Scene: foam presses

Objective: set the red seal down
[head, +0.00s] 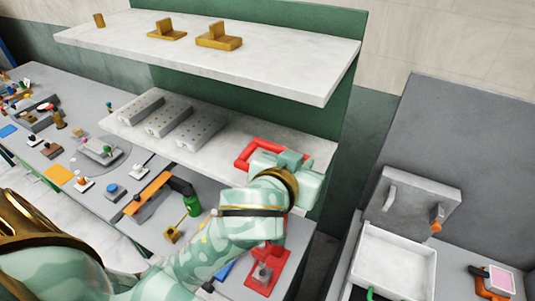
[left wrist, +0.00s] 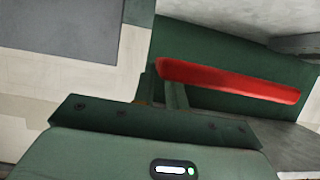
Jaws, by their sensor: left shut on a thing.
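The red seal (head: 250,152) is a flat red frame at the right part of the lower white shelf in the head view. My left gripper (head: 287,160) is shut on it and covers its right part. In the left wrist view the seal (left wrist: 230,80) shows as a long red bar between the fingers (left wrist: 165,92), in front of a green panel. I cannot tell whether the seal touches the shelf or hangs just above it. My right gripper is not in view.
The lower shelf (head: 215,150) bears several grey perforated blocks (head: 172,118) left of the seal. An upper shelf (head: 290,70) overhangs it with brass pieces (head: 218,38). A red press (head: 264,270) stands on the bench below my arm. A white tray (head: 395,262) is at the right.

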